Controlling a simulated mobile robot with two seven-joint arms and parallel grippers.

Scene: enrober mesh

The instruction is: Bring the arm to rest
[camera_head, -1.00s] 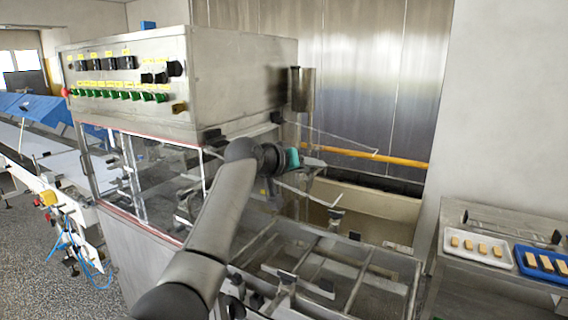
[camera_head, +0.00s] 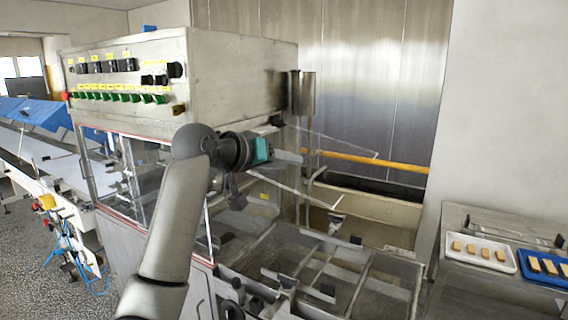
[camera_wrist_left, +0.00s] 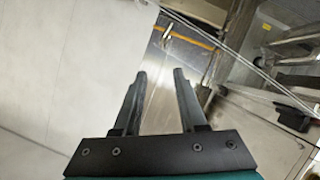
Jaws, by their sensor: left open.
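My left arm reaches up from the bottom of the head view, bent at a dark joint. Its gripper (camera_head: 290,157) points right, in front of the steel machine (camera_head: 240,75) and above its open frame. In the left wrist view the two dark fingers of my left gripper (camera_wrist_left: 160,76) stand apart with nothing between them. My right gripper does not show.
The machine's open steel frame (camera_head: 362,290) lies below and right of my gripper. A yellow rail (camera_head: 380,160) runs behind it. A white tray (camera_head: 450,259) and a blue tray (camera_head: 522,268) of bars stand on a steel table at right. A conveyor is at left.

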